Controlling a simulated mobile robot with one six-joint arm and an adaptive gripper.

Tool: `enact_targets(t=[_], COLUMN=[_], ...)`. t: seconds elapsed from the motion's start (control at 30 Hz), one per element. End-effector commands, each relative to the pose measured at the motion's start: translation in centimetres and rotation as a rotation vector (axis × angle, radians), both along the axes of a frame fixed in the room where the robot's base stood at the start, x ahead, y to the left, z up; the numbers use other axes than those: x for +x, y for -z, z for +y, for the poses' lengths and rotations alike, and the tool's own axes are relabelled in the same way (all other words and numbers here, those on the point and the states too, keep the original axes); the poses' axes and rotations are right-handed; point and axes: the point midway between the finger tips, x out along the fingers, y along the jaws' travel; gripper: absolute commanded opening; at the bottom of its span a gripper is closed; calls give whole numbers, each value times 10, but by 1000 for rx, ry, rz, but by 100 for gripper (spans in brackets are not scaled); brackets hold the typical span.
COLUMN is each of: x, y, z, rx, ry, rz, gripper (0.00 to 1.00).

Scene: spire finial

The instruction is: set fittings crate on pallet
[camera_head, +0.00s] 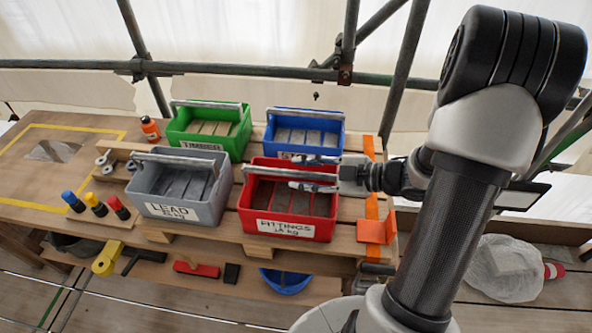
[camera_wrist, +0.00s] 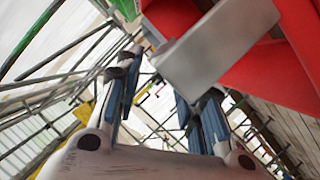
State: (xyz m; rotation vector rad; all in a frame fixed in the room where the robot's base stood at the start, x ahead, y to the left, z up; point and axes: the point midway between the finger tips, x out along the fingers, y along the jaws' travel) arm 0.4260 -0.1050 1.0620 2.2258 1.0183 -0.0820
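The red fittings crate (camera_head: 291,229), labelled FITTINGS, sits upright at the front right of the wooden pallet (camera_head: 348,212); I see no clear gap beneath it. Its grey bar handle (camera_head: 262,170) is raised across the top. My gripper (camera_head: 314,173) is over the crate's right side, its fingers apart, one on the far side of the handle and one on the near side. In the wrist view, the fingers (camera_wrist: 165,95) are spread with background between them. The grey handle end (camera_wrist: 222,45) and red crate wall (camera_wrist: 285,70) are close by the right finger. Contact is unclear.
A grey LEAD crate (camera_head: 170,208) stands left of the red crate, with green (camera_head: 203,153) and blue (camera_head: 303,153) crates behind. An orange bracket (camera_head: 375,232) is at the pallet's right edge. Scaffold tubes (camera_head: 230,69) cross behind. Yellow-taped bench space (camera_head: 30,180) lies left.

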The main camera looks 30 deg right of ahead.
Motion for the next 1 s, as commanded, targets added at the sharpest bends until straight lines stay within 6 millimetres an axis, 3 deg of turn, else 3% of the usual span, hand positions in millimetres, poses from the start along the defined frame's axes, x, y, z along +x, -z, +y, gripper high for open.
enact_targets(t=[0.1, 0.33, 0.87, 1.0], x=[-15, -31, -33, -25], y=[-10, -16, -15, -17], z=[-15, -30, -31, -26], rx=[0, 1, -1, -68], ry=[5, 1, 0, -16], rz=[-1, 0, -1, -28], gripper=[36, 36, 36, 36])
